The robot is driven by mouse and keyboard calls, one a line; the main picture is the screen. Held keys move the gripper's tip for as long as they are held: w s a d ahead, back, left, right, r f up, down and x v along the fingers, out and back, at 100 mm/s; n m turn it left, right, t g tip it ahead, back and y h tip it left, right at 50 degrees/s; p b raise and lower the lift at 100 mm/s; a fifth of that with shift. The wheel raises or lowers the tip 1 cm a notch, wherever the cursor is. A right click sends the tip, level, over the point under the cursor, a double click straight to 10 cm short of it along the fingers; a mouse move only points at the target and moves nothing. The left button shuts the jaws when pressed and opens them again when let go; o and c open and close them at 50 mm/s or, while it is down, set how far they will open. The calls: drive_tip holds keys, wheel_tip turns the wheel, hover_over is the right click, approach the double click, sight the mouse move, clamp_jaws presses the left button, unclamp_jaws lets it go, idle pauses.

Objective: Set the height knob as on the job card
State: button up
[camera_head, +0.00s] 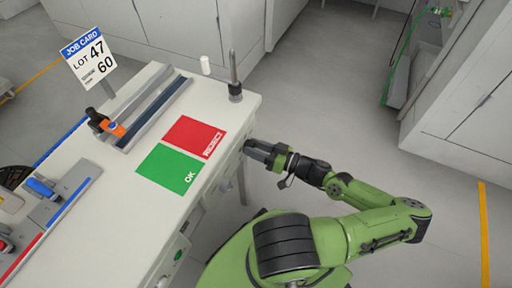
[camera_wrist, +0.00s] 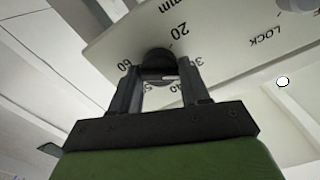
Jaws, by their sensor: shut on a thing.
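The job card (camera_head: 88,57) stands on a post at the bench's back left. It reads LOT 47, with a large 60 below and smaller print I cannot read. My gripper (camera_head: 252,148) is at the bench's front face in the head view. In the wrist view my gripper (camera_wrist: 160,72) has its fingers on either side of the dark round height knob (camera_wrist: 157,57), shut on it. The dial around it shows 20, 30, 40 and 60, with "mm" near the 20. A pale mark shows at the knob, but I cannot tell which number it points to. The head view hides the knob.
A LOCK label (camera_wrist: 266,38) and part of another knob (camera_wrist: 296,4) are beside the dial. The bench top holds a red REJECT patch (camera_head: 194,137), a green OK patch (camera_head: 169,168), a metal rail (camera_head: 155,113) and an upright spindle (camera_head: 234,75). Floor to the right is clear.

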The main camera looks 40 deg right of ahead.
drive_tip(key=m+p, duration=0.2)
drive_tip(key=m, duration=0.1)
drive_tip(key=shift+m, duration=0.4)
drive_tip(key=m+p, duration=0.3)
drive_tip(key=m, duration=2.9)
drive_tip(key=shift+f, duration=0.2)
drive_tip(key=o, duration=1)
